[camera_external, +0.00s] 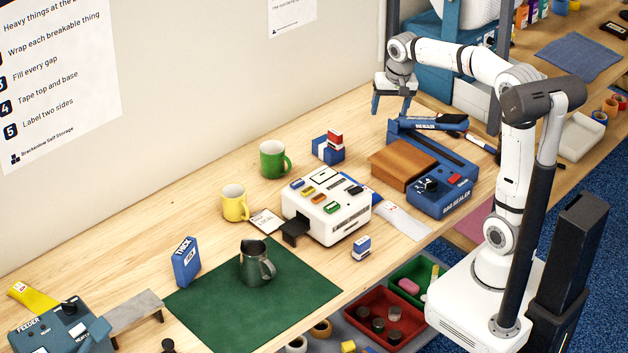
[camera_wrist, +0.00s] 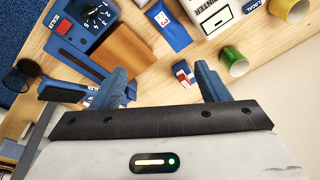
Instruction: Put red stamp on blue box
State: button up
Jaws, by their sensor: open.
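The red stamp (camera_external: 336,138), a small red and white block, rests on top of the blue box (camera_external: 321,151), which has a white band. The box stands on the wooden bench behind the printer and near the green mug. In the wrist view the red stamp (camera_wrist: 181,67) shows beyond my fingertips, with blue of the box (camera_wrist: 190,78) beside it. My gripper (camera_external: 391,104) is open and empty, raised above the bench to the right of the box. Both blue fingers of my gripper (camera_wrist: 162,80) are spread apart in the wrist view. Nothing touches the stamp except the box.
A green mug (camera_external: 272,160) stands left of the box. A white label printer (camera_external: 328,212) is in front. A blue bag sealer (camera_external: 440,187) and brown block (camera_external: 403,165) are to the right. Another blue stamp (camera_external: 361,247) lies near the front edge.

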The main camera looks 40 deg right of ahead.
jog(key=s+a+f+n, duration=0.1)
jog(key=s+f+n, duration=0.2)
jog(key=s, duration=0.7)
jog(key=s+f+n+t, duration=0.1)
jog(key=s+f+n, duration=0.3)
jog(key=s, duration=0.7)
jog(key=shift+s+a+f, duration=0.2)
jog(key=shift+a+f, duration=0.05)
jog(key=shift+a, duration=0.15)
jog(key=shift+f, duration=0.25)
